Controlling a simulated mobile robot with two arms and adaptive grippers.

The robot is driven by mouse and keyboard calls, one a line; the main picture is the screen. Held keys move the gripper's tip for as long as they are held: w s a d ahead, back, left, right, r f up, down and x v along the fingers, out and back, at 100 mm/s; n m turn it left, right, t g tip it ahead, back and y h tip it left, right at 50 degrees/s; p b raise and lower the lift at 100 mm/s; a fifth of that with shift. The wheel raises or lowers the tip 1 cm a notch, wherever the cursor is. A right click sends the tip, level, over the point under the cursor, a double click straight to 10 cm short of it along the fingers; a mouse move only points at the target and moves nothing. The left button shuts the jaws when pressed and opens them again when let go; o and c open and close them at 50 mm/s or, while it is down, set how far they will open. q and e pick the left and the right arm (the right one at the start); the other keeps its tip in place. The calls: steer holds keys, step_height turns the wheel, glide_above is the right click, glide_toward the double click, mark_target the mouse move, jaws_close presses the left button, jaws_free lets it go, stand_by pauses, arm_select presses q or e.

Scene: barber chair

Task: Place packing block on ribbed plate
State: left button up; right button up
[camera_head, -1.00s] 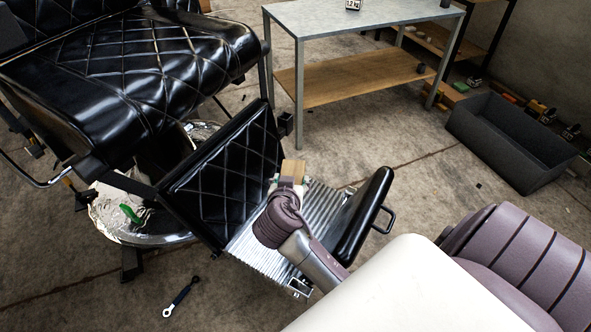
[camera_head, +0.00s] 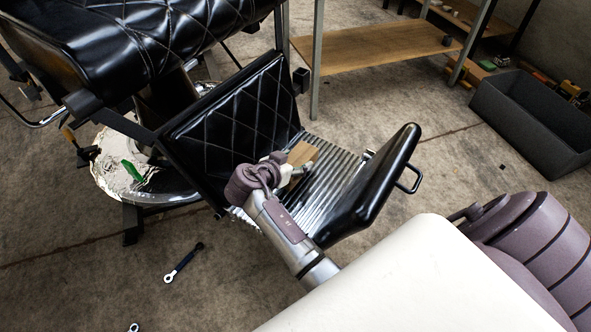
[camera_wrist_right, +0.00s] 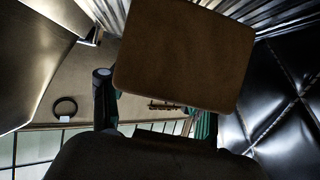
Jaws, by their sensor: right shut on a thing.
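The packing block (camera_head: 303,153) is a small brown wooden block, held by my right gripper (camera_head: 292,170). The ribbed plate (camera_head: 332,185) is the silver, grooved footrest of the barber chair. In the head view the block overlaps the upper left part of the plate, beside the black quilted pad. In the right wrist view the block (camera_wrist_right: 185,55) fills the upper middle, with ribbed metal (camera_wrist_right: 270,12) behind it. I cannot tell whether the block touches the plate. My wrist hides the plate's left part. My left gripper is not in view.
The quilted pad (camera_head: 240,120) rises left of the plate, and a black padded bar (camera_head: 375,190) with a handle borders its right. A shelf table (camera_head: 380,55) and a grey bin (camera_head: 530,125) stand behind. A wrench (camera_head: 183,263) lies on the floor.

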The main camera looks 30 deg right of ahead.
steer(key=shift+f+b, duration=0.4)
steer(key=shift+f, duration=1.3)
steer(key=shift+f, duration=0.1)
steer(key=o, duration=1.3)
